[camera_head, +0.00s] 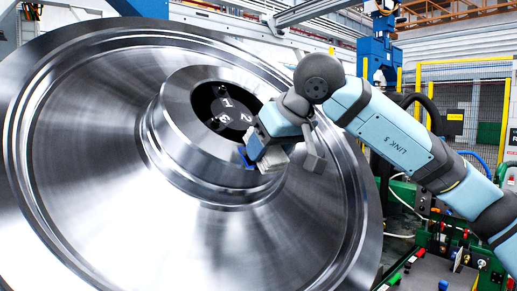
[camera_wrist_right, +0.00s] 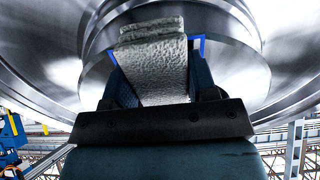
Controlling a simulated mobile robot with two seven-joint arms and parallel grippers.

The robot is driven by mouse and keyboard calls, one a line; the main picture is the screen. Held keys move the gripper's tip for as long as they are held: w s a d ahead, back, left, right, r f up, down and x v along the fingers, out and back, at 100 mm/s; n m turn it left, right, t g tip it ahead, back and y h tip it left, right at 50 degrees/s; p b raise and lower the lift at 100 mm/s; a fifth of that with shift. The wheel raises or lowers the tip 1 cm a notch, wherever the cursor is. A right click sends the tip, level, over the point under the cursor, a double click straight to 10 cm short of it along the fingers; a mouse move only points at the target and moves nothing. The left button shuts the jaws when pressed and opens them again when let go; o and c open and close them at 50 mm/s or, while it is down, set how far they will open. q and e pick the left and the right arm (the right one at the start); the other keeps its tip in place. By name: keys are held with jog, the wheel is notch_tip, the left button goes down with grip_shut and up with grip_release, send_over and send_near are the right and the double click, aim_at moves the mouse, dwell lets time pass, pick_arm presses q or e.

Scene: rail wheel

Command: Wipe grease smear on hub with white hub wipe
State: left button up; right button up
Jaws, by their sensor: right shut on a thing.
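A large shiny steel rail wheel (camera_head: 90,150) fills most of the head view, with its raised hub (camera_head: 180,130) facing me. My right gripper (camera_head: 260,158) is at the lower right of the hub's face. It is shut on the white hub wipe (camera_wrist_right: 152,65), a pale, rough, folded pad between blue-edged fingers in the wrist view. The wipe's far end is close to the hub's metal; I cannot tell whether it touches. I cannot make out the grease smear; the gripper hides part of the hub. My left gripper is not in view.
The hub's dark bore (camera_head: 222,108) shows pale numbers inside. Yellow-framed fencing (camera_head: 465,70) stands behind my right arm. A green bench (camera_head: 440,240) with small coloured parts and cables is at the lower right. A blue machine column (camera_head: 378,55) stands at the back.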

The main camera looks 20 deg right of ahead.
aim_at(245, 158)
jog(key=d, duration=0.1)
jog(key=w+d, duration=0.1)
jog(key=d, duration=0.2)
jog(key=shift+w+f, duration=0.15)
jog(key=shift+w, duration=0.15)
jog(key=shift+a, duration=0.1)
jog(key=shift+s+a, duration=0.35)
jog(key=shift+a, duration=0.5)
jog(key=shift+s+a, duration=0.35)
jog(key=shift+a, duration=0.65)
jog(key=shift+s+a, duration=0.35)
jog(key=shift+a, duration=0.6)
jog(key=shift+s+a, duration=0.35)
jog(key=shift+a, duration=0.65)
jog(key=shift+s+d+r, duration=0.1)
jog(key=shift+r, duration=0.1)
jog(key=shift+s+d+r, duration=0.1)
jog(key=shift+s+r, duration=0.25)
jog(key=shift+r, duration=0.15)
jog(key=shift+p+v, duration=0.8)
jog(key=shift+v, duration=1.5)
